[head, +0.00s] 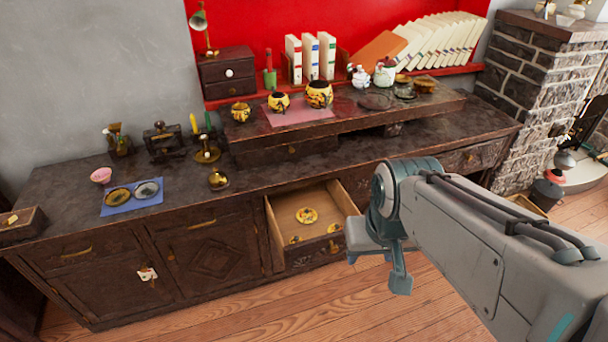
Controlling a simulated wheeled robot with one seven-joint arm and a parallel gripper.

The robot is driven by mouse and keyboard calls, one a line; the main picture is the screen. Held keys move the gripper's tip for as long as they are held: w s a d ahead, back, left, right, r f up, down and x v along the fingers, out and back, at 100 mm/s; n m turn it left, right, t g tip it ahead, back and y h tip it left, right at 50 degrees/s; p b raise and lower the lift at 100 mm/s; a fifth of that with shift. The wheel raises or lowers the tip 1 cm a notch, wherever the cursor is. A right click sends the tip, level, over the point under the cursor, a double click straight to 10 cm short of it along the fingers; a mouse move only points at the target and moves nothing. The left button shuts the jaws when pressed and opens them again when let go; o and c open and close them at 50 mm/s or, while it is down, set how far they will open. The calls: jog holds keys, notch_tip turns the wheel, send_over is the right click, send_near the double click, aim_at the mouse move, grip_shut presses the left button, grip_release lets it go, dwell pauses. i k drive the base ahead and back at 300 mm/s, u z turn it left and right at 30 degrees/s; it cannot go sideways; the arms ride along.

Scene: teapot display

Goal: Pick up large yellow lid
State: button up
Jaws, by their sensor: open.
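The large yellow lid (307,215) lies in an open wooden drawer (274,222), towards the middle of its floor. Two smaller yellow lids, one at front left (295,239) and one at front right (334,228), lie nearer the drawer's front. My gripper (376,272) is to the right of the drawer's front, apart from the lids, and open with nothing seen in it. My own arm hides part of it. The drawer's right wall lies just left of the gripper in the picture.
Three yellow pots (319,93) stand on the raised shelf, some on a pink mat (296,113). A blue mat (131,197) with two dishes lies on the counter at left. The floor (330,315) before the cabinet is clear.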

aim_at(305, 215)
jog(key=u, duration=0.45)
jog(key=i, duration=1.15)
jog(key=z, duration=0.55)
